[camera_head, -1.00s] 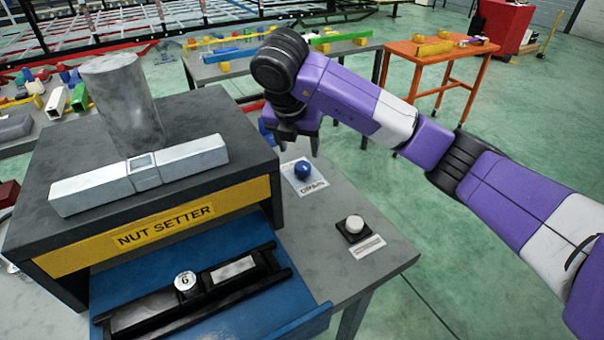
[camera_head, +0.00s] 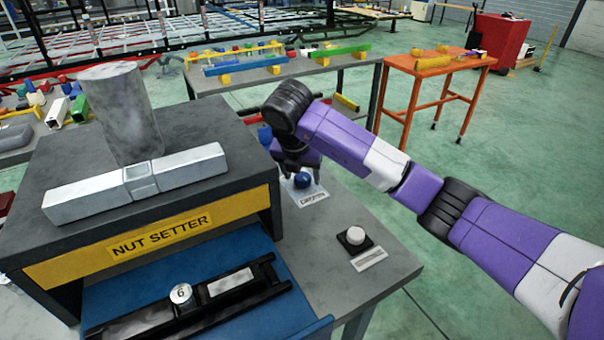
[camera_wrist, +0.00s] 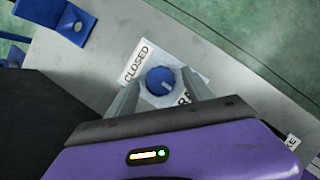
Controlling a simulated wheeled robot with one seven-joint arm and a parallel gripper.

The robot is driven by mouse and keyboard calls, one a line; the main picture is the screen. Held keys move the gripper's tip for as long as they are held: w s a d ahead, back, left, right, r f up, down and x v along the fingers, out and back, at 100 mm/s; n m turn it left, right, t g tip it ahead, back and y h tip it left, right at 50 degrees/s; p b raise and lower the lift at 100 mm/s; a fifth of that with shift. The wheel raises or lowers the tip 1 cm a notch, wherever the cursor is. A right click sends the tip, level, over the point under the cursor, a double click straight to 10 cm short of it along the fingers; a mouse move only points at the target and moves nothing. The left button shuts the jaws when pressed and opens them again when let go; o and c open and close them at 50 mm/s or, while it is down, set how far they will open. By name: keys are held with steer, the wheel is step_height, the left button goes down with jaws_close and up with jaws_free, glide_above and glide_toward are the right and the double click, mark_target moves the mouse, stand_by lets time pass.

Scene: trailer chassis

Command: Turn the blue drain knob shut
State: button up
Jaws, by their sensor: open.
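The blue drain knob (camera_head: 302,179) stands on a white label plate (camera_head: 312,197) on the grey bench, right of the nut setter. In the wrist view the knob (camera_wrist: 161,80) has a pale pointer mark on its top, and the plate reads "CLOSED" at its upper left; the other lettering is partly hidden. My gripper (camera_wrist: 160,92) is open, with one finger on each side of the knob. Whether the fingers touch it cannot be told. In the head view my gripper (camera_head: 300,170) is just over the knob, its fingers partly hidden behind my wrist.
The nut setter (camera_head: 150,238) with its dark housing stands close on the left. A white button on a black base (camera_head: 355,238) is nearer on the bench (camera_head: 385,270). A blue bracket (camera_wrist: 67,22) lies beyond the knob in the wrist view.

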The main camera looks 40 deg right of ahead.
jaws_close()
